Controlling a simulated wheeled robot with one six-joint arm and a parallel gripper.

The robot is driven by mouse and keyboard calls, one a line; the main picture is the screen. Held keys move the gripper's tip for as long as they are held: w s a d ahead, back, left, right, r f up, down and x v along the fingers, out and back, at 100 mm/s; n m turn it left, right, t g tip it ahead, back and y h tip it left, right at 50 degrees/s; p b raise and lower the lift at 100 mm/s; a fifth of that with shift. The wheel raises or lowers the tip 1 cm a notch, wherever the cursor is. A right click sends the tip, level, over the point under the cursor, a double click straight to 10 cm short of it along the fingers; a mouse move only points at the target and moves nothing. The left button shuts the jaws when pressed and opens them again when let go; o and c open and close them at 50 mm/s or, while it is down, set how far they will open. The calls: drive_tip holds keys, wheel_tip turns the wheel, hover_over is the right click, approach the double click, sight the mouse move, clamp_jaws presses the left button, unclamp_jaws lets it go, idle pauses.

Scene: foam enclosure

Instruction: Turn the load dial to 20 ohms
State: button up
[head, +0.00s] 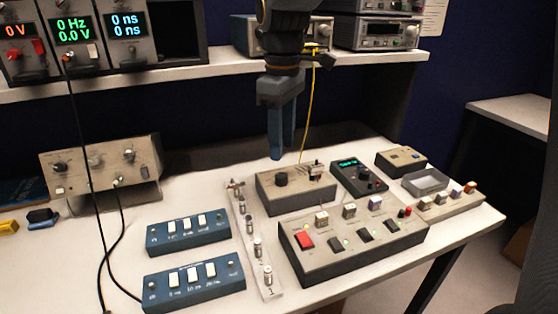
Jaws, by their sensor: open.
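A beige box (305,199) near the middle of the bench carries a black round knob (281,180) and a small switch (316,170). To its right, a dark box with a green display (347,163) carries another dark knob (364,174). I cannot read the markings, so I cannot tell which knob is the load dial or its setting. My gripper (281,153) points down just above the black knob on the beige box, with its fingers nearly overlapping in this view. It is open and appears apart from the knob.
A large box (352,264) with a red button and several switches stands in front. Two blue switch boxes (188,231) and a clear strip with posts (254,240) lie left. A shelf (190,72) with instruments is behind. A yellow cable (307,115) hangs beside my arm.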

sight(281, 175)
wheel_tip(281, 175, down, 8)
drive_tip(key=shift+a+r+p, duration=0.15)
drive_tip(key=shift+r+p, duration=0.05)
drive_tip(key=shift+p, duration=0.15)
clamp_jaws()
